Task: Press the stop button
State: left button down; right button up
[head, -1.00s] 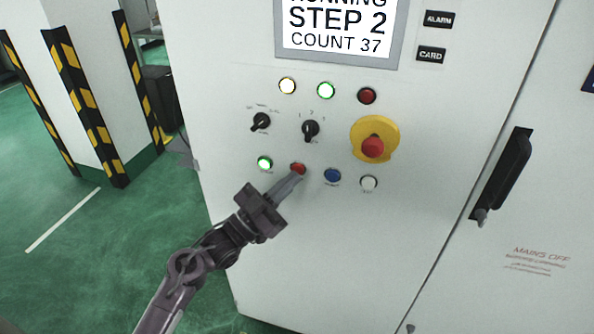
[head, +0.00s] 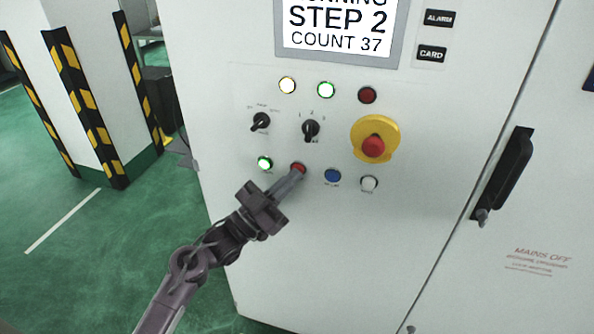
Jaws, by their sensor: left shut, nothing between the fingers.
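The red stop button (head: 297,167) is in the lower row of the white control panel, between a lit green button (head: 265,163) and a blue button (head: 333,176). My left gripper (head: 300,174) is shut and empty, and its fingertips are at the lower edge of the red button. I cannot tell whether they touch it or press it in. The screen (head: 338,30) shows STEP 2 and COUNT 37, with its top line cut off. My right gripper is not in view.
A red mushroom button on a yellow plate (head: 391,132) sits to the upper right. Two black selector knobs (head: 261,121) and a white button (head: 369,184) are nearby. A black door handle (head: 506,170) sticks out at the right. Striped pillar guards (head: 90,110) stand at the left.

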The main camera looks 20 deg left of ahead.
pick_arm(q)
jog(key=shift+w, duration=0.15)
dwell(0.4)
jog(key=shift+s+p, duration=0.35)
jog(key=shift+s, duration=0.5)
jog(key=s+p, duration=0.2)
jog(key=s, duration=0.3)
jog(key=shift+a, duration=0.15)
jog(key=shift+f, duration=0.1)
dwell(0.4)
